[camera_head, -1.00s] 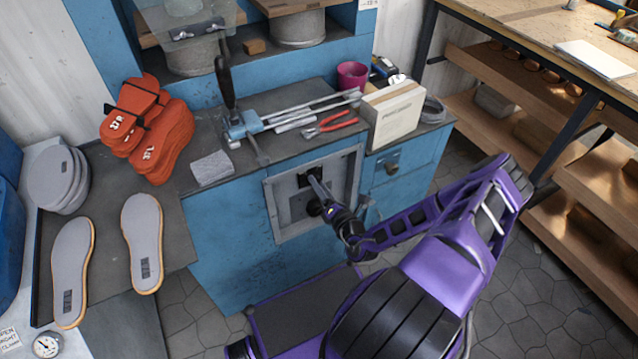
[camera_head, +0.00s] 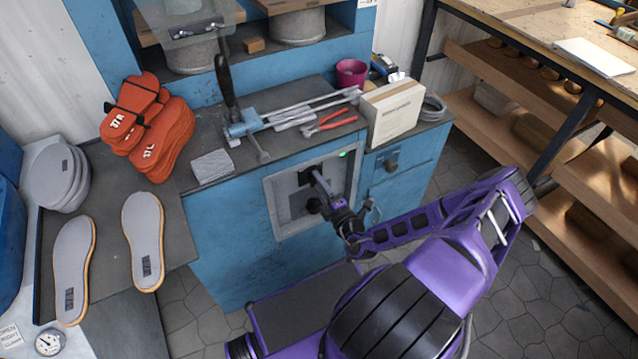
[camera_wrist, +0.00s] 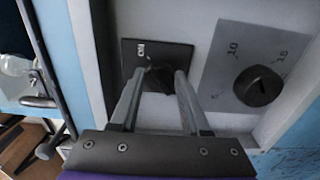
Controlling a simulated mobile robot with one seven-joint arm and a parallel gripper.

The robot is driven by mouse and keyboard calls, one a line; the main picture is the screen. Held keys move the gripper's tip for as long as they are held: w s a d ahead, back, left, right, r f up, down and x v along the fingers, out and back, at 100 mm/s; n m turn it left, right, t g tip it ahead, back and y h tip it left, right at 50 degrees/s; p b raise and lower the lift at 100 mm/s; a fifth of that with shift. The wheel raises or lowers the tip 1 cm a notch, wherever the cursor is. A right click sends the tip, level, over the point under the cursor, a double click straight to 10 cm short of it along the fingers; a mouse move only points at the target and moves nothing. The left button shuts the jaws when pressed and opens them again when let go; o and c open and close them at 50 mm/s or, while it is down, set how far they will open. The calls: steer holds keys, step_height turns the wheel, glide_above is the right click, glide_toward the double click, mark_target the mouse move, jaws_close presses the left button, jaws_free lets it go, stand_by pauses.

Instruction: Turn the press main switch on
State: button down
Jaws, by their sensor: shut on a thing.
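The press main switch is a dark knob (camera_wrist: 158,82) on a black plate (camera_wrist: 130,58) marked ON, seen in the wrist view. The plate also shows in the head view (camera_head: 306,181) inside the grey-framed panel (camera_head: 287,224) on the blue press. My gripper (camera_wrist: 158,73) is shut on the switch knob, one finger on each side of it. In the head view my gripper (camera_head: 318,178) reaches into the panel from the right. A small green light (camera_head: 343,154) glows at the panel's upper right. The fingers partly hide the knob.
A round black dial (camera_wrist: 258,86) on a numbered grey plate sits beside the switch, close to my fingers. The panel's raised frame surrounds both. Above, the bench holds a cream box (camera_head: 394,113), red-handled pliers (camera_head: 331,123) and orange soles (camera_head: 148,128).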

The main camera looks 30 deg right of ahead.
steer(key=shift+d, duration=0.1)
stand_by(0.4)
steer(key=shift+c, duration=2)
jaws_free()
steer(key=shift+s, duration=0.1)
steer(key=s, duration=1.7)
steer(key=shift+d, duration=0.25)
steer(key=shift+s+d, duration=0.1)
steer(key=shift+s, duration=0.05)
